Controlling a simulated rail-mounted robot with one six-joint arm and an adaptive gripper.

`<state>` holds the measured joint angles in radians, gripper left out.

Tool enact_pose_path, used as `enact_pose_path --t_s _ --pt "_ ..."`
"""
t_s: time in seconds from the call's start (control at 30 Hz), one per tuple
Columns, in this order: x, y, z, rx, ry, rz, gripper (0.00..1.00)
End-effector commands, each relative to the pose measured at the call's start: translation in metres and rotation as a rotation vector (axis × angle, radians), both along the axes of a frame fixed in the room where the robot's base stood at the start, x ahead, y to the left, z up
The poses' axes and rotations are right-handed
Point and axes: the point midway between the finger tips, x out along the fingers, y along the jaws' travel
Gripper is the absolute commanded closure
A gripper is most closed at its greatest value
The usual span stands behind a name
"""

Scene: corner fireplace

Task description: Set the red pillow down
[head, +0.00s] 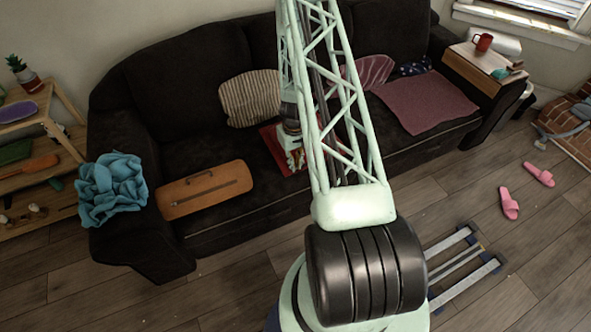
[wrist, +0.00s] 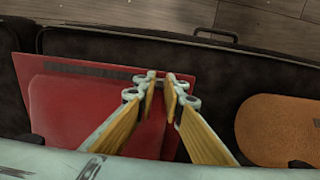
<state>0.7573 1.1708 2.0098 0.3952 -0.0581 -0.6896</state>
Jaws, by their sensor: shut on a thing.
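The red pillow (head: 272,142) is at the middle of the dark sofa seat in the head view, mostly hidden behind my arm and gripper. In the wrist view the red pillow (wrist: 92,112) shows as a flat red shape with a raised inner panel. My gripper (wrist: 161,80) is shut on it near one edge, its fingertips close together. My gripper (head: 294,158) also shows small in the head view, low over the seat. I cannot tell whether the pillow rests fully on the seat.
An orange case (head: 205,190) lies on the seat left of the pillow. A teal cloth (head: 112,188) covers the left armrest. A striped cushion (head: 250,97) leans on the backrest. A pink blanket (head: 424,102) covers the right seat. Pink slippers (head: 509,203) lie on the floor.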

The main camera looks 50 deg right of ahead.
Motion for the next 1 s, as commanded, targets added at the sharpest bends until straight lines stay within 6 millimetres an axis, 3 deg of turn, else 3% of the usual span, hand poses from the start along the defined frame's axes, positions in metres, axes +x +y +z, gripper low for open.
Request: enact_pose_path --t_s 0.3,0.67,0.7,0.8,1.0 --pt "0.000 0.000 -0.027 0.000 0.000 0.002 1.00" --pt "0.000 0.000 -0.031 0.000 -0.001 0.001 1.00" --pt "0.000 0.000 -0.031 0.000 0.000 0.001 0.88" --pt "0.000 0.000 -0.031 0.000 0.000 0.001 0.79" --pt "0.000 0.000 -0.031 0.000 0.000 0.001 0.77"
